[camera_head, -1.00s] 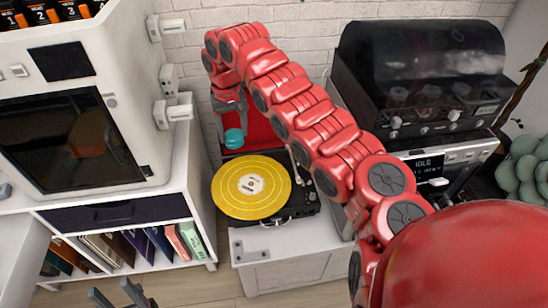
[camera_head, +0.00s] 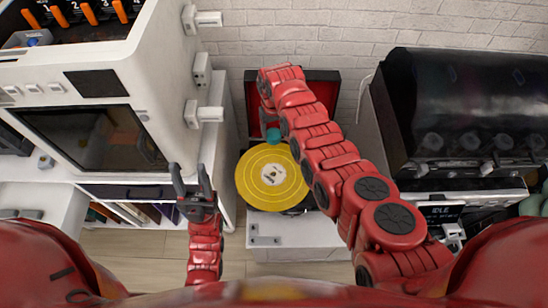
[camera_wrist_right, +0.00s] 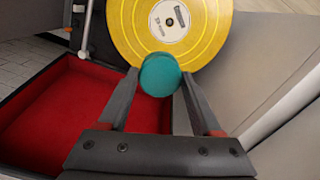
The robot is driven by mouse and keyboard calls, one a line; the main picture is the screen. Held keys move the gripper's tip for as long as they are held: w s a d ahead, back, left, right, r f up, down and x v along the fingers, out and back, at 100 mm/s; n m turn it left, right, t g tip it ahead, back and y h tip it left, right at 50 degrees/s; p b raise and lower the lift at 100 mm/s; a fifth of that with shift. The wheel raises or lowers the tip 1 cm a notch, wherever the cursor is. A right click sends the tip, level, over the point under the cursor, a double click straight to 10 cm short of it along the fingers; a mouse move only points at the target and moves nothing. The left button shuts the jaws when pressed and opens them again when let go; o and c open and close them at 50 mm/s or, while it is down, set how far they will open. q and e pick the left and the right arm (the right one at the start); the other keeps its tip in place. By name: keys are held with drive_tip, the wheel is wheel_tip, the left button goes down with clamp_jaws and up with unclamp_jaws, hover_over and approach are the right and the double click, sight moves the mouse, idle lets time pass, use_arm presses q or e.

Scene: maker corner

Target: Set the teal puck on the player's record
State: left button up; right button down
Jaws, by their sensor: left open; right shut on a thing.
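The teal puck (camera_head: 273,134) is held by my right gripper (camera_wrist_right: 160,84), whose two fingers are shut on its sides. In the right wrist view the teal puck (camera_wrist_right: 160,75) overlaps the near edge of the yellow record (camera_wrist_right: 190,30); I cannot tell whether it touches it. In the head view the yellow record (camera_head: 271,178) lies on the record player, and the puck shows at its far edge. My right arm hides part of the player. My left gripper (camera_head: 191,175) is open and empty, left of the player, with its fingers pointing up in the picture.
The record player's open lid with red lining (camera_head: 318,92) stands behind the record, against the brick wall. A white cabinet with a dark-windowed machine (camera_head: 95,138) is on the left. A black-hooded machine (camera_head: 460,110) stands on the right. The low white stand (camera_head: 297,236) carries the player.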

drive_tip(key=shift+n, duration=0.8)
drive_tip(key=shift+s+a+f+b, duration=0.1)
drive_tip(key=shift+s+f+b, duration=0.7)
drive_tip(key=shift+f, duration=1.8)
drive_tip(key=shift+s+d+f+b, duration=0.1)
drive_tip(key=shift+s+f+b, duration=0.7)
drive_tip(key=shift+f, duration=1.75)
drive_tip(key=shift+s+a+f+b, duration=0.1)
drive_tip(key=shift+s+f+b, duration=0.7)
drive_tip(key=shift+f, duration=1.8)
drive_tip(key=shift+s, duration=0.15)
drive_tip(key=shift+s+p, duration=0.1)
drive_tip(key=shift+p, duration=0.25)
drive_tip(key=shift+f+b, duration=0.6)
drive_tip(key=shift+b, duration=0.05)
drive_tip(key=shift+c, duration=1.7)
unclamp_jaws()
drive_tip(key=shift+r, duration=0.15)
